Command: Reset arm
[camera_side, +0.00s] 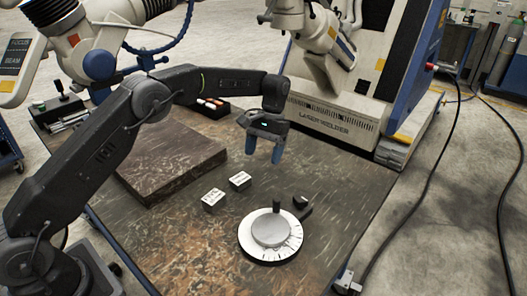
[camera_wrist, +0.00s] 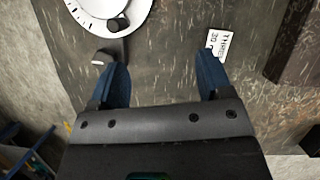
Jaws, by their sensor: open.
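My gripper (camera_side: 264,150) is open and empty, its two blue fingers hanging above the table, behind the dial. In the wrist view the fingers (camera_wrist: 163,75) are spread wide with bare table between them. A white dial (camera_side: 270,236) with black marks, a grey centre disc and a black upright knob sits on the table. A small black pointer (camera_side: 302,204) lies at its back right edge. Two small white labelled blocks stand left of the dial, the nearer block (camera_side: 213,199) and the farther block (camera_side: 240,181). One labelled block (camera_wrist: 219,45) shows beside the right finger in the wrist view.
A raised dark slab (camera_side: 170,155) lies on the left of the worktable (camera_side: 185,245). A black tray (camera_side: 208,107) with small items sits at the back. A large white machine marked as a laser welder (camera_side: 335,115) stands behind. The table's front is clear.

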